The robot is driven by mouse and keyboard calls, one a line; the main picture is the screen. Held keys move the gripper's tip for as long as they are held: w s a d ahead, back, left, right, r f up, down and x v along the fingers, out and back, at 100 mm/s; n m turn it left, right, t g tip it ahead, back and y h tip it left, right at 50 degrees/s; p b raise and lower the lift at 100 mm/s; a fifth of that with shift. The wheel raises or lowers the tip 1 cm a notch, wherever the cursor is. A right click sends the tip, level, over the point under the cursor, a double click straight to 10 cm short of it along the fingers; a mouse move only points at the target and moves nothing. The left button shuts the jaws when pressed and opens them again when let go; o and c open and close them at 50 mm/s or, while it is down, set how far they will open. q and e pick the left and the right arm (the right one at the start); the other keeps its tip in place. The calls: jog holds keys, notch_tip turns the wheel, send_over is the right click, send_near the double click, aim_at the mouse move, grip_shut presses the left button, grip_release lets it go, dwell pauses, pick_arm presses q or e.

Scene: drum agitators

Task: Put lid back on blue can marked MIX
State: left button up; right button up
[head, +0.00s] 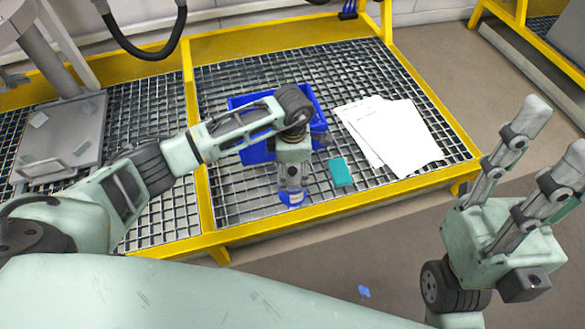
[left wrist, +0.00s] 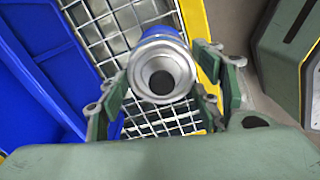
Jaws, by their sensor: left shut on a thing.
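The blue can (head: 291,199) stands on the yellow-framed grating, near its front edge, directly under my left gripper (head: 291,184). The MIX marking is not readable. My right gripper (head: 558,128) is open and empty, off to the right.
A blue crate (head: 256,153) stands behind my left gripper, partly hidden by the arm. White papers (head: 395,137) and a teal box (head: 341,172) lie to the right on the grating (head: 232,205). A small blue thing (head: 363,291) is on the floor.

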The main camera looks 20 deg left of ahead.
dwell(0.3)
pick_arm(q)
jog(key=o, duration=1)
jog(key=o, duration=0.5)
